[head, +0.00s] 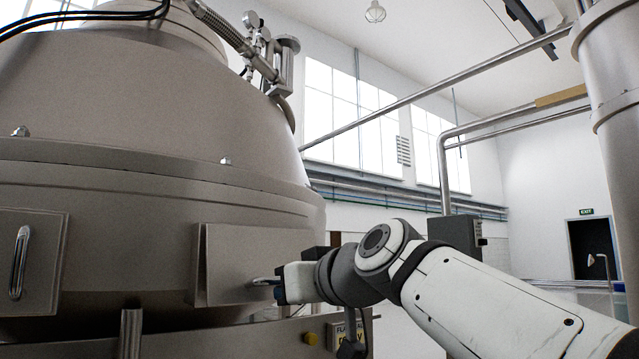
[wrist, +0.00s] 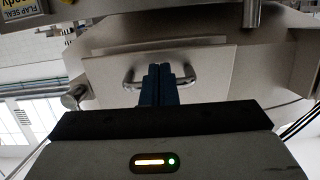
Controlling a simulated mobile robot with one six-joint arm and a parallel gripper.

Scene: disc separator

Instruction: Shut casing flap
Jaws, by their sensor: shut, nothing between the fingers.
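The casing flap (head: 235,262) is a flat grey metal plate on the lower side of the big round separator casing (head: 120,205). A side face shows along its left edge in the head view, so it appears to stand off the casing; I cannot tell how wide the gap is. The flap also shows in the wrist view (wrist: 105,72), with a U-shaped bar handle (wrist: 189,80). My gripper (head: 281,284) is at the handle side of the flap. Its blue fingers (wrist: 158,82) are shut and empty, and cover the middle of the handle; contact is unclear.
A second plate with an upright handle (head: 20,262) is at the far left of the casing. A dark grey box (head: 455,235) stands behind my arm.

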